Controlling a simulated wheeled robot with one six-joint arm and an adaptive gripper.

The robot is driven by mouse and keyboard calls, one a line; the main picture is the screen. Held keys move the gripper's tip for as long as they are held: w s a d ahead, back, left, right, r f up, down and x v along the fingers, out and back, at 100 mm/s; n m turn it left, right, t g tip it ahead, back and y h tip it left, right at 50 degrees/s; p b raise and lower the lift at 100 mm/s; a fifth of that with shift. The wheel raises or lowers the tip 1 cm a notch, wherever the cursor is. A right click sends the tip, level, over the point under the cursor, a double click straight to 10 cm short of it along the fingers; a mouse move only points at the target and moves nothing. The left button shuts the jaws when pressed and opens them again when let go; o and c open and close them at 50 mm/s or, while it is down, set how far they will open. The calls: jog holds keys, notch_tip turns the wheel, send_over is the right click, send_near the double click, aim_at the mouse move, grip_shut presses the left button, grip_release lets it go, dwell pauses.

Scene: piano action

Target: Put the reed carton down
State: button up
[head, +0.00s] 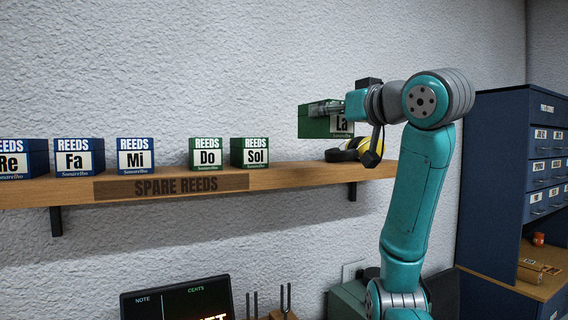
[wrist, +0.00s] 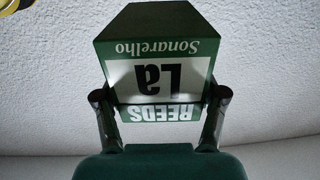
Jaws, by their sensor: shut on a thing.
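The green reed carton labelled "La" (head: 312,122) is held in the air above the right part of the wooden shelf (head: 378,170). My gripper (head: 335,110) is shut on it. In the wrist view the carton (wrist: 160,80) sits between the two fingers of my gripper (wrist: 160,112), its "REEDS La Sonarelho" label upside down. In the head view the gripper and wrist cover part of the label. The carton looks clear of the shelf top.
Green cartons "Do" (head: 206,153) and "Sol" (head: 250,152) stand on the shelf, with blue "Mi" (head: 136,155), "Fa" (head: 78,157) and "Re" (head: 24,158) to their left. A yellow and black object (head: 345,152) lies right of a bare stretch of shelf. A blue drawer cabinet (head: 500,150) stands at right.

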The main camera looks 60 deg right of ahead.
jog(key=d+x, duration=0.1)
jog(key=x, duration=1.8)
jog(key=shift+w+d+f, duration=0.1)
jog(key=shift+f, duration=1.5)
jog(key=shift+d+f, duration=0.1)
jog(key=shift+f, duration=1.5)
jog(key=shift+f, duration=0.25)
jog(key=o, duration=1.6)
